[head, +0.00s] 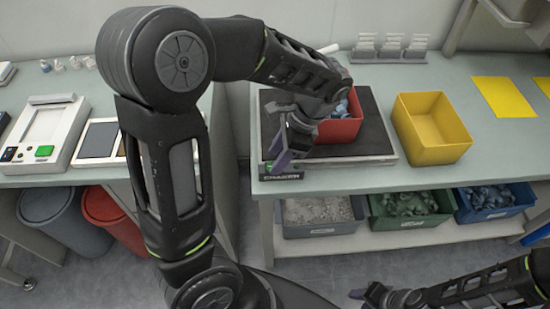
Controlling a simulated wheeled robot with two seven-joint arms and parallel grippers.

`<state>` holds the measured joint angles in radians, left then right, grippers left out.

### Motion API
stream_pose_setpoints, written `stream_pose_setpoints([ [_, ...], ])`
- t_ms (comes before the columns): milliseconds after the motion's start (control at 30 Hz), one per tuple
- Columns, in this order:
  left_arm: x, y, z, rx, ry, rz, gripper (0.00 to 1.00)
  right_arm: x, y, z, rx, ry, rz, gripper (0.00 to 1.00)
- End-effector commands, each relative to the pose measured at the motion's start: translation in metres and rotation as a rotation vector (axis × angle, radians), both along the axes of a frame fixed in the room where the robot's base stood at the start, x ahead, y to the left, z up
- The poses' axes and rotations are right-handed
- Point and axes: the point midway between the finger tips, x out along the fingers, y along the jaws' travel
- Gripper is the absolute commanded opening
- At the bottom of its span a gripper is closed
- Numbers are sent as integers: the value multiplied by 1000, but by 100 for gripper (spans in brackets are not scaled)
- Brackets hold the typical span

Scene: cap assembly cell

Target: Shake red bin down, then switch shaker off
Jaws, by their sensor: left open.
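The red bin (342,131) stands on the dark top plate of the shaker (375,140), with blue-grey parts in it. My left arm and gripper hide its left side. The shaker's front carries a label reading SHAKER and a small green control or light (268,168) near its left corner. My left gripper (285,150) is open and empty, pointing down over the shaker's front left, beside the bin. I cannot tell whether it touches the shaker. My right gripper (364,293) is low at the bottom of the view, away from the bench; its jaw state is unclear.
An empty yellow bin (430,148) stands right of the shaker. Grey, green and blue bins (410,222) with parts fill the shelf below. A device with a green button (45,150) is on the left bench. Yellow mats (503,97) lie at the right.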

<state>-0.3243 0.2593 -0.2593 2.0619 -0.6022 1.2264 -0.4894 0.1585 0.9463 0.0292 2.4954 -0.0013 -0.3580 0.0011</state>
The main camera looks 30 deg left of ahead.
Motion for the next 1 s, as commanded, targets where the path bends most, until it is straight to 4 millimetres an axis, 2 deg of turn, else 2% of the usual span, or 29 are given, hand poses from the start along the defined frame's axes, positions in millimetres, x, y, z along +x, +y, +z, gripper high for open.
stream_pose_setpoints([
  [133, -3, 4, -12, 0, 0, 1, 42, 0, 0, 0, 0, 0, 0, 36],
  [433, -4, 5, -14, -1, -1, 0, 41, 0, 0, 0, 0, 0, 0, 36],
  [933, -3, 5, -13, -1, -1, 0, 0, 0, 0, 0, 0, 0, 0, 36],
  [1000, -3, 5, -13, -1, -1, 0, 0, 0, 0, 0, 0, 0, 0, 36],
])
